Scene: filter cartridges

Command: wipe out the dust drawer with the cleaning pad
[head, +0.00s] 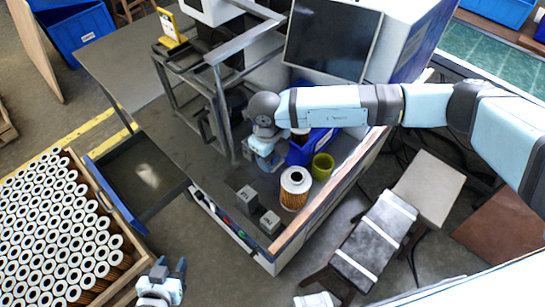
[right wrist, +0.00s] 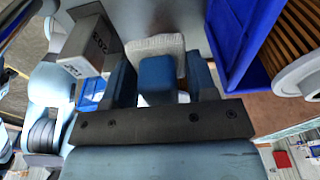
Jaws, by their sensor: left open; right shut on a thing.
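The dust drawer (head: 172,195) is pulled out at the left side of the workbench, with a pale dust patch (head: 148,172) on its dark floor. My right gripper (head: 268,160) is over the bench top, to the right of the drawer and apart from it. In the right wrist view it is shut on the blue grip of the cleaning pad (right wrist: 157,76); the whitish pad face (right wrist: 155,43) shows beyond the fingers. In the head view the pad is mostly hidden by the gripper. My left gripper (head: 164,270) is open and empty at the bottom, below the drawer.
A crate of cartridges (head: 115,207) borders the drawer's left.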

